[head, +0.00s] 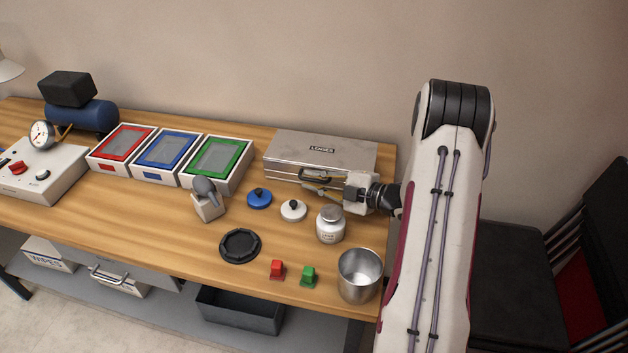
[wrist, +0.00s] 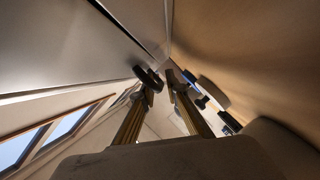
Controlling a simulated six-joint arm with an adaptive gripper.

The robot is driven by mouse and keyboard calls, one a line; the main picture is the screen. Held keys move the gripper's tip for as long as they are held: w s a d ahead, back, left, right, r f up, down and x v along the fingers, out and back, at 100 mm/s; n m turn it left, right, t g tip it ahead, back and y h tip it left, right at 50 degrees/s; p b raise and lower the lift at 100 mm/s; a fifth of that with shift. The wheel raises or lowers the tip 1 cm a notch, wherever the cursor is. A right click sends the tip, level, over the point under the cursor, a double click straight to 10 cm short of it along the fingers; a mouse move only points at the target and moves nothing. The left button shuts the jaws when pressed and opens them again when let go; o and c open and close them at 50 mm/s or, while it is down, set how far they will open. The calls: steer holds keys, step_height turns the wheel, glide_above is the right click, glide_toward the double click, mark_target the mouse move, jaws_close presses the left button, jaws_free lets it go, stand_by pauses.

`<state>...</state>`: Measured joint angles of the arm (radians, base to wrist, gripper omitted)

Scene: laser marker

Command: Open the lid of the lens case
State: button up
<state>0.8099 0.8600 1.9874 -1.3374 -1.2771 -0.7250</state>
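The lens case (head: 321,151) is a flat silver-grey metal box with a dark label, at the back right of the bench in the head view. Its lid is shut. In the wrist view the case (wrist: 70,45) fills the upper left as a large grey surface with a seam. My gripper (head: 307,180) is at the front face of the case, reaching in from the right. Its two brass-coloured fingers with dark tips are apart, and I see nothing held between them. In the wrist view the fingertips (wrist: 163,78) are close to the case; contact cannot be told.
Blue (head: 259,198) and white (head: 293,210) knobbed lids, a white jar (head: 330,224) and a metal cup (head: 359,275) stand in front of my gripper. A green-framed box (head: 217,160) is left of the case. A grey-headed tool in a holder (head: 207,203) stands nearby.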

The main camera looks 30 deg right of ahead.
steer(key=shift+c, duration=0.4)
jaws_close()
steer(key=shift+r, duration=0.15)
